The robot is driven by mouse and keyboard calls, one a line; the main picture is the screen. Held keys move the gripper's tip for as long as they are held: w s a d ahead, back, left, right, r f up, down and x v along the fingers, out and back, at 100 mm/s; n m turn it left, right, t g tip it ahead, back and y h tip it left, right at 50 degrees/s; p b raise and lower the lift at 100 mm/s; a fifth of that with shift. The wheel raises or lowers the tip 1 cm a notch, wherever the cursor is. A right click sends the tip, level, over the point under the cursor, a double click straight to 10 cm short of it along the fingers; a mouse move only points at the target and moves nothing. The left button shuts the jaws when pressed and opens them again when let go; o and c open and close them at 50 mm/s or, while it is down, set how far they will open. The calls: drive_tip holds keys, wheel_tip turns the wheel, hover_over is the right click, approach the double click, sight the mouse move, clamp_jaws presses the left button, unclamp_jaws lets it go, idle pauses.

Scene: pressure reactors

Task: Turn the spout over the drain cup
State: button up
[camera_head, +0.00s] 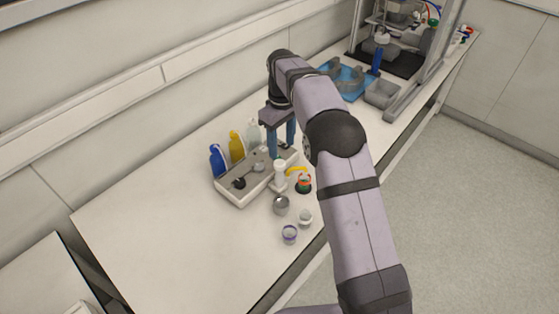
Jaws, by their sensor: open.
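A yellow spout (297,168) sticks out to the right from the top of a white upright dispenser (280,176) at the tray's right end. Its tip shows just above a small dark cup with orange and green (304,184); I cannot tell whether it is directly over it. Which cup is the drain cup is not clear. My gripper (282,151) points down with its two blue fingers apart and nothing seen between them. It is above and behind the dispenser, apart from the spout, over the tray's far end.
A pale tray (235,200) holds small dark and grey tools. Blue, yellow and whitish bottles (237,146) stand behind it. A metal bowl (281,205), a white cup (305,218) and a purple-rimmed cup (289,234) stand in front. The counter's left part is clear.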

sight(279, 163)
drive_tip(key=shift+w+a+f, duration=0.2)
drive_tip(key=shift+w+a, duration=0.1)
drive_tip(key=shift+w, duration=0.1)
drive_tip(key=shift+f+p, duration=1.25)
drive_tip(key=shift+f, duration=2.45)
drive_tip(key=shift+c, duration=0.6)
clamp_jaws()
